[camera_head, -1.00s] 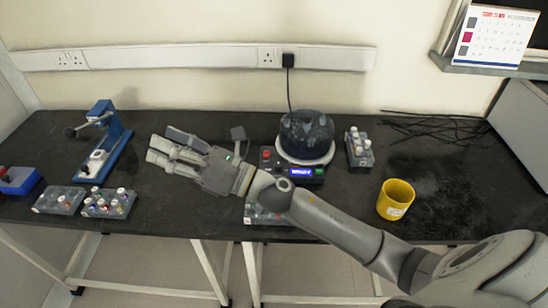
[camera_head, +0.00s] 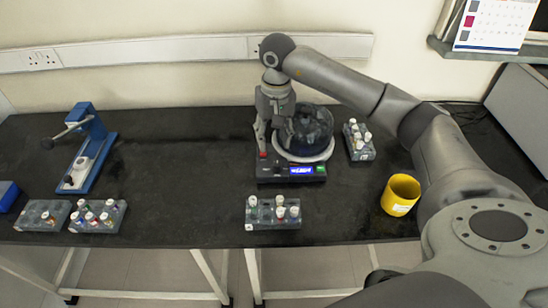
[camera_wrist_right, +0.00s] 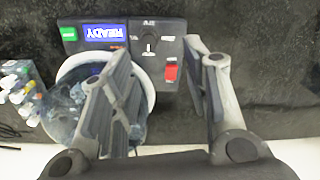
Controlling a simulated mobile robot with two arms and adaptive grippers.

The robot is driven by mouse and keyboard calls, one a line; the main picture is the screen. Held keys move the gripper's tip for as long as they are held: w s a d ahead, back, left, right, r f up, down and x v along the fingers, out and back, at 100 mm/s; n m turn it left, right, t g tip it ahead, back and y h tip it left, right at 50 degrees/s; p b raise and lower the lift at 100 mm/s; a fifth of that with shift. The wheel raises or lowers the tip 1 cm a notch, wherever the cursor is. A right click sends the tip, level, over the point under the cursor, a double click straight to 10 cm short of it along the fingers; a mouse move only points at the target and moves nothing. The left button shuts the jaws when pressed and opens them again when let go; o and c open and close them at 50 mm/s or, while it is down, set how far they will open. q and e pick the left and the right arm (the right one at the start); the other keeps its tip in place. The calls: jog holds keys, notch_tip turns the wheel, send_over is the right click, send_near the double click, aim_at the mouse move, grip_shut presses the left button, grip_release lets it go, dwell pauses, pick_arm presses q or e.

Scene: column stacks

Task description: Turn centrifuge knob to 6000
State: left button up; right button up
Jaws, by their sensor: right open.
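The centrifuge (camera_head: 305,148) stands at the middle of the bench, with a dark domed lid and a black front panel. In the right wrist view its panel appears upside down, with a blue display (camera_wrist_right: 104,32) reading READY. The dark round knob (camera_wrist_right: 149,45) has printed marks around it; its setting is too small to read. My right gripper (camera_head: 266,146) points down at the left side of the centrifuge, over the panel's left end. In the right wrist view its open, empty fingers (camera_wrist_right: 156,55) lie on either side of the knob and red switch (camera_wrist_right: 171,71). My left gripper is out of view.
A green button (camera_wrist_right: 68,33) is on the panel. Tube racks stand right of the centrifuge (camera_head: 358,142), in front of it (camera_head: 273,213) and at front left (camera_head: 97,217). A yellow cup (camera_head: 400,195) is at right, a blue press (camera_head: 90,150) at left. Bench between is clear.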

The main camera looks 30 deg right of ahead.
aim_at(277, 164)
jog(key=shift+h, duration=0.3)
jog(key=f, duration=0.3)
jog(key=d+f+p, duration=0.1)
jog(key=f, duration=0.3)
jog(key=f+p, duration=0.1)
jog(key=f, duration=0.2)
jog(key=shift+s+d+f, duration=0.1)
jog(key=shift+d+f, duration=0.05)
jog(key=shift+f, duration=0.05)
grip_shut()
